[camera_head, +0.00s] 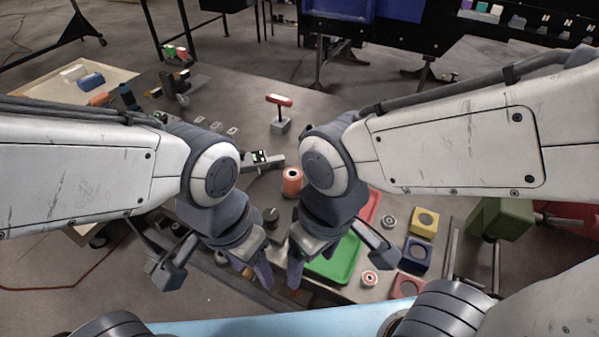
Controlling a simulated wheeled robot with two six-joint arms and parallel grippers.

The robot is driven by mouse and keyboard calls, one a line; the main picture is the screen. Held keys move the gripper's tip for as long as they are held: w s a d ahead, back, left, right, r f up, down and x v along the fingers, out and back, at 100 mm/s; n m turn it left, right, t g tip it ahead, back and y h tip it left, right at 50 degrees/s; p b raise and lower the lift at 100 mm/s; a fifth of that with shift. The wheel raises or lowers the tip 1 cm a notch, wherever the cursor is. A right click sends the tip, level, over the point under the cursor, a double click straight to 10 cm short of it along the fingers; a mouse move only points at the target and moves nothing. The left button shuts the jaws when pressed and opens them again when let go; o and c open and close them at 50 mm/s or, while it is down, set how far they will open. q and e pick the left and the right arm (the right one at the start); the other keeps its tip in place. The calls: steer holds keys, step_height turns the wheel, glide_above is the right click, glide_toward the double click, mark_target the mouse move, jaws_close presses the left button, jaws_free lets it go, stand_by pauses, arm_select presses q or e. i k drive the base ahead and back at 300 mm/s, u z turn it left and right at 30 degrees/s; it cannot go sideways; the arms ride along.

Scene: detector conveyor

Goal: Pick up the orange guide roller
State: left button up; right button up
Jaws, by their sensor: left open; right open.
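An orange roller (292,182) with a dark hole in its top stands upright on the table, in the gap between my two wrists. My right wrist is close beside it and may cover part of its right edge. My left gripper (214,276) is open with its fingers spread, nearer to me than the roller and to its left. My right gripper (341,270) is open, also nearer to me, over the area of the green tray. Nothing shows between the fingers of either gripper. Another orange cylinder (98,99) lies at the far left.
A green tray (345,262) and a red tray (374,205) lie at the right. Yellow (423,221) and blue (416,252) blocks with round holes stand beyond them. A red-and-white roller (369,279) is near the front. A red-topped stand (280,110) rises behind the orange roller.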

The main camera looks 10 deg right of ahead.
mark_target(293, 181)
steer(key=u, duration=0.35)
steer(key=k, duration=1.15)
steer(key=u, duration=0.7)
steer(key=i, duration=0.95)
steer(key=z, duration=0.85)
steer(key=i, duration=0.85)
steer(key=z, duration=0.6)
